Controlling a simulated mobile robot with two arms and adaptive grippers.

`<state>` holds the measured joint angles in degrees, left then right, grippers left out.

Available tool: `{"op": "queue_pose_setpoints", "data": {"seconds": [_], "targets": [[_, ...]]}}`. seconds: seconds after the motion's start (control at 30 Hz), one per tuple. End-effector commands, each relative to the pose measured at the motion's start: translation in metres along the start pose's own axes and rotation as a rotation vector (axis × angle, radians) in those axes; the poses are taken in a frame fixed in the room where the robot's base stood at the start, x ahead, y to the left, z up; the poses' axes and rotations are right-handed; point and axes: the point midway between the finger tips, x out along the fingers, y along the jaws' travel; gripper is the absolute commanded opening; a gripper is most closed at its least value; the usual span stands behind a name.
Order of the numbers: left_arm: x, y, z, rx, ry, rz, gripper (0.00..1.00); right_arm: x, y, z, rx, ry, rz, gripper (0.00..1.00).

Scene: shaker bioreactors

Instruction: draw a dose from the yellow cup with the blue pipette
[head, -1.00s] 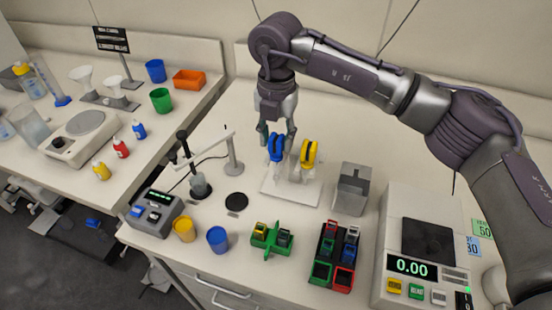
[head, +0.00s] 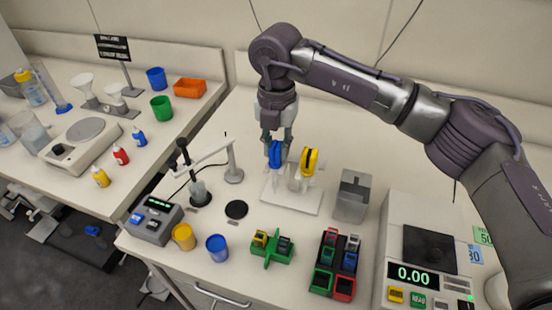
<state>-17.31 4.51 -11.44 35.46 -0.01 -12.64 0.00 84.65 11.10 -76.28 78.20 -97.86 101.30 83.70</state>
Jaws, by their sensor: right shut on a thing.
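The blue pipette (head: 276,155) stands upright at the white pipette stand (head: 292,203). My right gripper (head: 276,138) is above it, pointing down, and is shut on its top. I cannot tell whether the pipette is lifted clear of the stand. A yellow pipette (head: 309,161) stands beside it on the right, apart from the gripper. The yellow cup (head: 183,237) is on the bench front left; its contents cannot be made out. My left gripper is not in view.
A blue cup (head: 217,248) stands right of the yellow cup. A probe stand (head: 232,165) and grey control box (head: 152,220) are behind and left. A green rack (head: 271,249), dark rack (head: 336,264), grey bin (head: 352,196) and balance (head: 425,245) fill the front right.

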Motion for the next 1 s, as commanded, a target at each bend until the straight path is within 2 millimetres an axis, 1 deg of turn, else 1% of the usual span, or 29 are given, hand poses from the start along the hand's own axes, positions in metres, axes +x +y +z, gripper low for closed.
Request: {"op": "queue_pose_setpoints", "data": {"seconds": [0.37,0.7,1.0], "targets": [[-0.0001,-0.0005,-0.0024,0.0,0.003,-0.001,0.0,-0.0014,0.0006,0.0,0.0,-0.001,0.002,0.0],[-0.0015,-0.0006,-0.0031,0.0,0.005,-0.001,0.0,-0.0095,0.0007,0.0,0.0,-0.001,0.003,0.0],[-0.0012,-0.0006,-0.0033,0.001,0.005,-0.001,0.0,-0.0096,0.0008,-0.0006,-0.001,-0.001,0.003,0.0]]}}
